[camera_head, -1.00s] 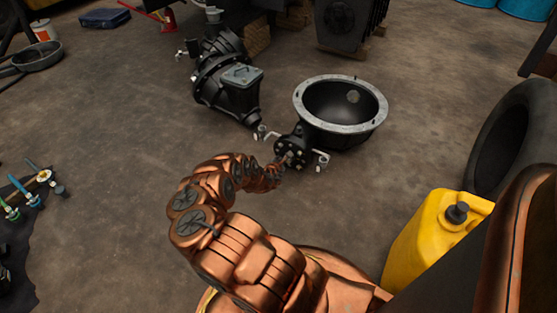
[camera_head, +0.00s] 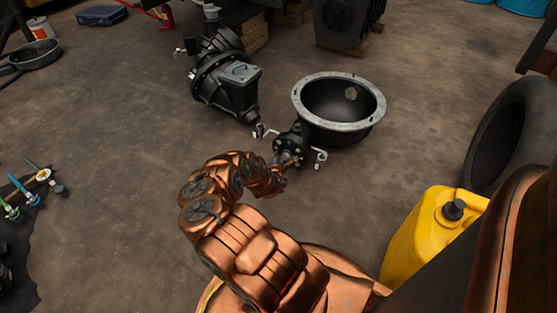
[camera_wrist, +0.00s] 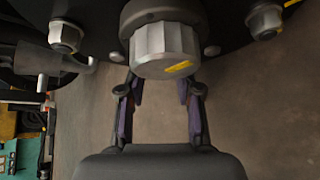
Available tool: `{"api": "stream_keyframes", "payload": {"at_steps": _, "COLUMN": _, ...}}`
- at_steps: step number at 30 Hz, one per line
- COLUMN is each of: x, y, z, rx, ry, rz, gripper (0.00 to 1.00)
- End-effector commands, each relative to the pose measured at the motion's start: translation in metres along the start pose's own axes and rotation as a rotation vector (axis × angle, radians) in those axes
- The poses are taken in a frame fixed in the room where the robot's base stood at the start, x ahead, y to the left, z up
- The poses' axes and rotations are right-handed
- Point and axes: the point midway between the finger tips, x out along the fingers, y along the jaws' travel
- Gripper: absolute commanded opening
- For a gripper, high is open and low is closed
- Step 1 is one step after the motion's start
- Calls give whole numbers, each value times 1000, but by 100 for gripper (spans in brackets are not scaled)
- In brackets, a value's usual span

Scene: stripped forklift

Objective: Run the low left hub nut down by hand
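The black hub flange (camera_head: 291,144) with studs and nuts stands at the front of the black bowl-shaped housing (camera_head: 346,98). My gripper (camera_head: 286,163) is at the lower part of the flange in the head view. In the wrist view, a grey faceted nut (camera_wrist: 165,48) with a yellow mark is large and close. My gripper (camera_wrist: 160,84) is open below it, one dark finger towards each side of the nut. I cannot tell whether the fingers touch it. Smaller nuts show on the flange at upper left (camera_wrist: 66,36) and upper right (camera_wrist: 265,20).
A black gear housing (camera_head: 228,80) stands left of the bowl. A yellow jerrycan (camera_head: 425,235) and a tyre (camera_head: 515,130) are at the right. Tools with blue and green handles (camera_head: 25,190) lie on a dark mat at the left. The floor between is clear.

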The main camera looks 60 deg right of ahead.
Motion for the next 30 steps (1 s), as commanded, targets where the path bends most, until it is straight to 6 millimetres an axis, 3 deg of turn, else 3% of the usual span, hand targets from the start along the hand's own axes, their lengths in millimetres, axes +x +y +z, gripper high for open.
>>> {"api": "stream_keyframes", "payload": {"at_steps": 30, "x": 0, "y": -1, "z": -1, "rx": -398, "ry": -9, "rz": -284, "gripper": 34}}
